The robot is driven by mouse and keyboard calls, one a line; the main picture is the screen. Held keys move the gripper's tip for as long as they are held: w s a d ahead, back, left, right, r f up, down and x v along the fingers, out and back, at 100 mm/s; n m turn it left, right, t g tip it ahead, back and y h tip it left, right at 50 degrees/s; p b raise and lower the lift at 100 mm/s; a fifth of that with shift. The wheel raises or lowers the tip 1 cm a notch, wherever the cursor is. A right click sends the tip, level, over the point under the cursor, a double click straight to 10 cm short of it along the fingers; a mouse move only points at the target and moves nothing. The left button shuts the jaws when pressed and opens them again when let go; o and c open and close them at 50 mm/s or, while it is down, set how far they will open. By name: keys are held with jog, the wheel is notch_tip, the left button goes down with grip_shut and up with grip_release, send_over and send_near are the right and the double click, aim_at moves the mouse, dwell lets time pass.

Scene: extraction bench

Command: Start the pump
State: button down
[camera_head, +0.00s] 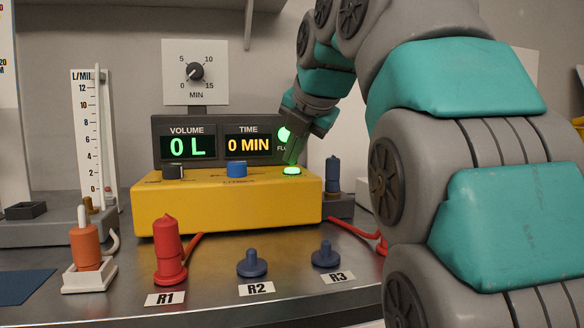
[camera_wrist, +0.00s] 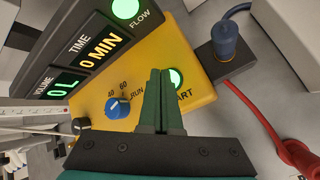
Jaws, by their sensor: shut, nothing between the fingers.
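The yellow pump box (camera_head: 230,205) stands on the bench. Its green button (camera_head: 291,170) glows at the right of the top face; in the wrist view the green button (camera_wrist: 177,78) has a partly hidden label ending in "ART". My gripper (camera_head: 291,158) is shut and empty, pointing down with its tips right at the button; I cannot tell whether they touch. In the wrist view the closed fingers (camera_wrist: 160,73) cover part of the button. The volume display (camera_head: 188,147) reads 0 L and the time display (camera_head: 248,145) reads 0 MIN.
A blue knob (camera_head: 237,168) and a black knob (camera_head: 173,171) share the box top. A MIN dial (camera_head: 195,72) stands behind. In front are a red plug (camera_head: 168,250) at R1 and blue caps at R2 (camera_head: 251,264) and R3 (camera_head: 326,255). A flow tube (camera_head: 95,135) stands left.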

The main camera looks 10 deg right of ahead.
aim_at(293, 169)
jog(key=shift+r, duration=0.55)
jog(key=shift+r+p, duration=1.8)
jog(key=shift+r, duration=0.65)
